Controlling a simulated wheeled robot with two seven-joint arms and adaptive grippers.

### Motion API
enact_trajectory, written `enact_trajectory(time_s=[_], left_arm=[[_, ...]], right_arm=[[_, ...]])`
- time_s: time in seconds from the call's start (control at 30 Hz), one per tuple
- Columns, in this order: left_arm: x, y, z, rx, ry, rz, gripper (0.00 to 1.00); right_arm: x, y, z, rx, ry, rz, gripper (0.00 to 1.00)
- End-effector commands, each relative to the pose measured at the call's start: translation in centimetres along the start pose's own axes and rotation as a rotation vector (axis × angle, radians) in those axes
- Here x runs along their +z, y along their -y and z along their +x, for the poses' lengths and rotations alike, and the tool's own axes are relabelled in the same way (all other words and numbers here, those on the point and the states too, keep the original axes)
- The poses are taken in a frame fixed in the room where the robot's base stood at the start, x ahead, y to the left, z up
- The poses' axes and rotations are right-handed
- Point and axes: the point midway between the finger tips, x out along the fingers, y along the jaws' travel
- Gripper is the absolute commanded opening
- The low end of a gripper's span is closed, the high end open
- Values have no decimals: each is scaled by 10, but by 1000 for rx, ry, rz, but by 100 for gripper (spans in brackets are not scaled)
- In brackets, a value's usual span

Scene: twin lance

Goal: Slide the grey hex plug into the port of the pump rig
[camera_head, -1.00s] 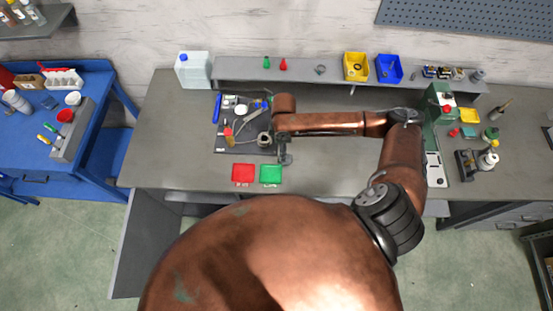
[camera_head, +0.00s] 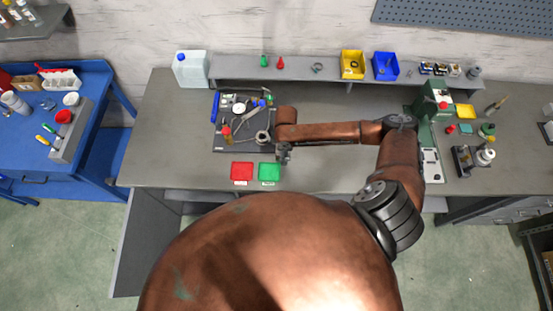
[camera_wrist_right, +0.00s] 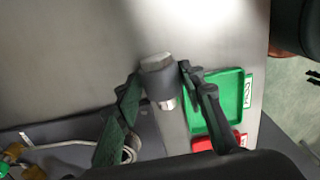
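The grey hex plug (camera_wrist_right: 158,66) shows in the right wrist view, with a hexagonal head, a darker collar and a shiny metal end. My right gripper (camera_wrist_right: 162,76) has its two fingers on either side of the plug and looks shut on it. In the head view my right gripper (camera_head: 284,153) hangs just right of the pump rig's front right corner, above the table. The pump rig (camera_head: 232,143) is a dark board with a gauge, hoses and blue and red fittings. I cannot make out the port clearly. My left gripper is not in view.
A red tray (camera_head: 242,172) and a green tray (camera_head: 269,172) lie in front of the rig. A green machine (camera_head: 432,112) stands to the right. A shelf with a yellow bin (camera_head: 352,65) and a blue bin (camera_head: 386,67) runs along the back. The table's middle is clear below my arm.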

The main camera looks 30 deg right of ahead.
Motion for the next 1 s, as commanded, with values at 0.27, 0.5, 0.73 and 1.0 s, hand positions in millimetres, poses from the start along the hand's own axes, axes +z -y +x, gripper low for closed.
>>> enact_trajectory(time_s=[0.27,0.5,0.73,1.0], left_arm=[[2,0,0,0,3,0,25],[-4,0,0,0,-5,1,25],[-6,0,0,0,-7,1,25],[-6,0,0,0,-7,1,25]], right_arm=[[-1,0,0,1,0,-1,16],[-1,0,0,1,0,-1,0],[-1,-1,-1,2,-1,-1,0],[-2,-1,-18,4,-3,-2,0]])
